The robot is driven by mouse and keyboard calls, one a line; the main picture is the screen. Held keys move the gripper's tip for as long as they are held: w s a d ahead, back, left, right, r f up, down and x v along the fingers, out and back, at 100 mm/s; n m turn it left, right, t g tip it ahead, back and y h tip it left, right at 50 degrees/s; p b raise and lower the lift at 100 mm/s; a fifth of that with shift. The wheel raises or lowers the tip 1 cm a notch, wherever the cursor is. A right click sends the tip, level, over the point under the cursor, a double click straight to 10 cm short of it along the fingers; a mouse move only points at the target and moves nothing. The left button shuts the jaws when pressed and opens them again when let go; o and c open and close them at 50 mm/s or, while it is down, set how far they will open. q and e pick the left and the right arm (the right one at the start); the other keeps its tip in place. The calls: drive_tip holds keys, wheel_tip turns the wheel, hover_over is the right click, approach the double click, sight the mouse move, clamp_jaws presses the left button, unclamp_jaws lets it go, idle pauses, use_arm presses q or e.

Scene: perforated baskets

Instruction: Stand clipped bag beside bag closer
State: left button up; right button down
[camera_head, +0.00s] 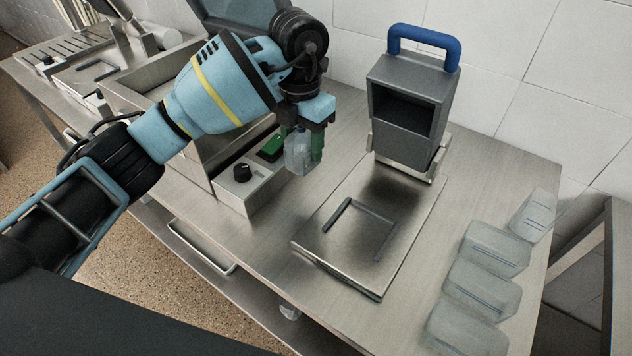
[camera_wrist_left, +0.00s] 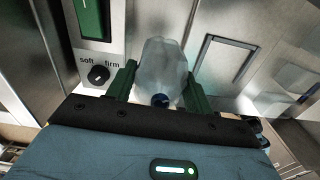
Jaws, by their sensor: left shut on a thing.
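My left gripper (camera_head: 305,150) is shut on a clear, pale bag (camera_head: 297,153) between its green fingers. It holds the bag near the front box with the knob, left of the metal plate. In the left wrist view the bag (camera_wrist_left: 162,68) sits between the fingers, with a small dark blue piece (camera_wrist_left: 160,101) at its near end, which may be the clip. A grey machine with a blue handle (camera_head: 412,105) stands at the back; it may be the bag closer. Whether the bag touches the counter is unclear. My right gripper is out of view.
A flat metal plate with a raised bracket (camera_head: 350,250) lies before the grey machine. A control box marked soft and firm (camera_head: 243,180) is at left. Bare counter (camera_head: 405,318) lies between plate and bags.

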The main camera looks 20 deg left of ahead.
use_arm(q)
drive_tip(key=shift+w+r+n, duration=0.1)
drive_tip(key=shift+w+n, duration=0.05)
drive_tip(key=shift+n, duration=0.15)
drive_tip(key=shift+f, duration=4.95)
drive_tip(key=shift+f, duration=0.2)
drive_tip(key=o, duration=1.1)
drive_tip(key=shift+r, duration=0.1)
wheel_tip(320, 180, up, 12)
drive_tip(key=shift+r, duration=0.1)
